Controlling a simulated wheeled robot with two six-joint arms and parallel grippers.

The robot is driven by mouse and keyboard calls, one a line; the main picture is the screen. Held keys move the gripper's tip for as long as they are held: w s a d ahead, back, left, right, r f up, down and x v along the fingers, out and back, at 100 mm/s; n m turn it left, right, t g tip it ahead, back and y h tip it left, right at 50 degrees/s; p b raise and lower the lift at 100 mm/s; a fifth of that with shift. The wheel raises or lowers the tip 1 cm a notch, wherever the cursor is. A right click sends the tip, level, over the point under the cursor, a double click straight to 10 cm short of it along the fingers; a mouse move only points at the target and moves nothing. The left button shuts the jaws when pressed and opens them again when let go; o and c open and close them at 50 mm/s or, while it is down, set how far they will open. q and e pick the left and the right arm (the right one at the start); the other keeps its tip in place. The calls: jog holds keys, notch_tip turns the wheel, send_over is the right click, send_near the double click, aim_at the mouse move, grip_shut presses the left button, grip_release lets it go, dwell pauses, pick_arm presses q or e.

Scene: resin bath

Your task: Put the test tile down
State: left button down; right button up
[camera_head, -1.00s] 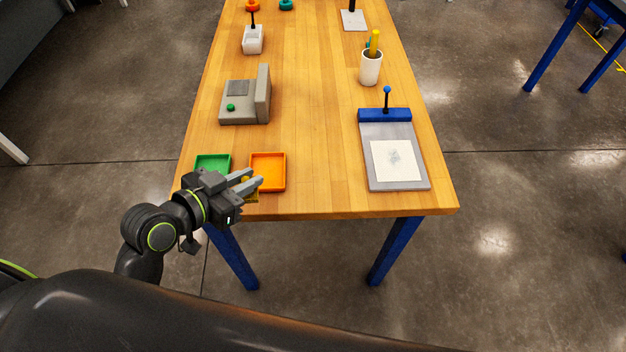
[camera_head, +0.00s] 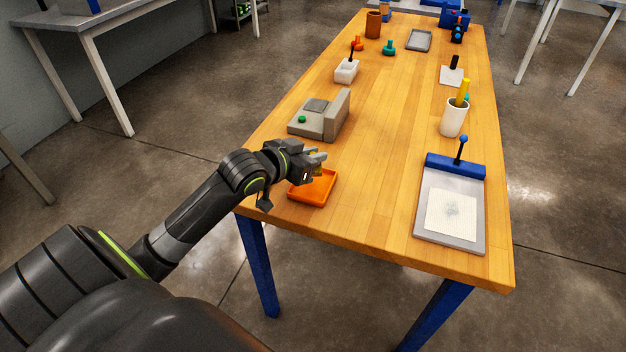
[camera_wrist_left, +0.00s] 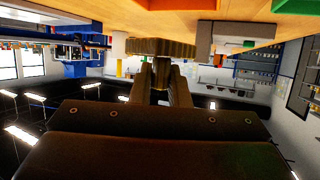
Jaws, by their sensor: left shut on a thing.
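My left gripper (camera_head: 316,157) is shut on the test tile, a small dull yellow-brown block. The tile (camera_wrist_left: 162,47) shows clearly across the fingertips in the left wrist view, where the gripper (camera_wrist_left: 162,70) also shows. In the head view only a small yellowish part of the tile shows by the fingers. The gripper is over the back part of the orange tray (camera_head: 312,198), and the tile appears above the table. A green tray (camera_wrist_left: 298,6) shows at the top edge of the wrist view; my arm hides it in the head view. My right gripper is not in view.
A grey device (camera_head: 322,122) stands just behind the gripper. A grey board with a blue bar (camera_head: 455,167) and a white sheet (camera_head: 452,216) lies at right, near a white cup (camera_head: 454,118). The wooden table's middle (camera_head: 375,180) is clear.

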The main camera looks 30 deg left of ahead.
aim_at(313, 186)
pick_arm(q)
notch_tip(313, 186, down, 3)
jog(key=shift+r, duration=0.15)
jog(key=shift+f+b, duration=0.3)
jog(key=shift+f, duration=1.15)
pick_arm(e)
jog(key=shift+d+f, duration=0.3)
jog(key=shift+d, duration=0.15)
pick_arm(q)
jog(key=c, duration=1.4)
grip_release()
jog(key=shift+f, duration=0.1)
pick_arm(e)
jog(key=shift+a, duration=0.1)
